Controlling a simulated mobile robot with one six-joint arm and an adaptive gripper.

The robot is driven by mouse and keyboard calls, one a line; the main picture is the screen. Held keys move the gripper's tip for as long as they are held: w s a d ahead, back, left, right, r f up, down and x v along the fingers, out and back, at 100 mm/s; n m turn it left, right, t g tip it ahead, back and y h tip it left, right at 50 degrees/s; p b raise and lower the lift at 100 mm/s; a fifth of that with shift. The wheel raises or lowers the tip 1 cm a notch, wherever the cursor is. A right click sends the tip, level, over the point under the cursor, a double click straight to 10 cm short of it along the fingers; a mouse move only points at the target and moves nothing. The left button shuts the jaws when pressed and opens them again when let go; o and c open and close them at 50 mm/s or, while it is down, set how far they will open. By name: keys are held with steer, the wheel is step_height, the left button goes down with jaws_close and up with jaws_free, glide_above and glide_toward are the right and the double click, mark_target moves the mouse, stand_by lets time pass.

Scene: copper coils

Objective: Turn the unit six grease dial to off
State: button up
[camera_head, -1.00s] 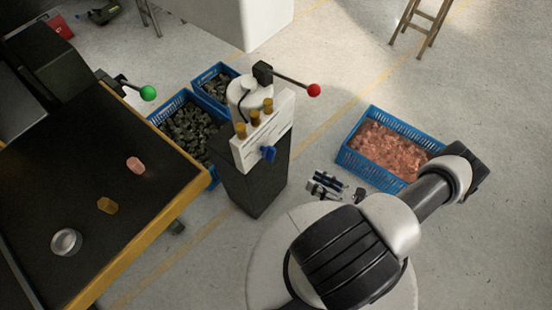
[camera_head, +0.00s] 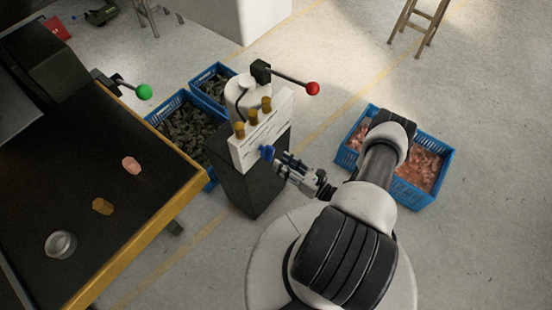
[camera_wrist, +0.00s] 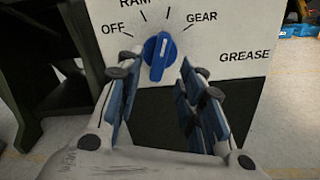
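The blue grease dial (camera_wrist: 158,57) is on the white panel (camera_wrist: 225,30) in the wrist view, with its white mark pointing nearly straight up, slightly right. Around it I read OFF at the left, a partly cut-off RAM at the top and GEAR at the right, with GREASE further right. My gripper (camera_wrist: 158,82) is open, one finger on each side below the dial; I cannot tell whether either touches it. In the head view the dial (camera_head: 267,152) is at the lower part of the panel, and my gripper (camera_head: 284,163) is close in front of it.
The panel sits on a dark pedestal (camera_head: 245,185) with several brass knobs and a red-balled lever (camera_head: 312,88). A black-topped table (camera_head: 90,165) with a yellow edge stands at left. A blue crate of copper pieces (camera_head: 418,205) lies behind my arm.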

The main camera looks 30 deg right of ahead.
mark_target(273, 156)
steer(key=shift+x, duration=1.9)
jaws_close()
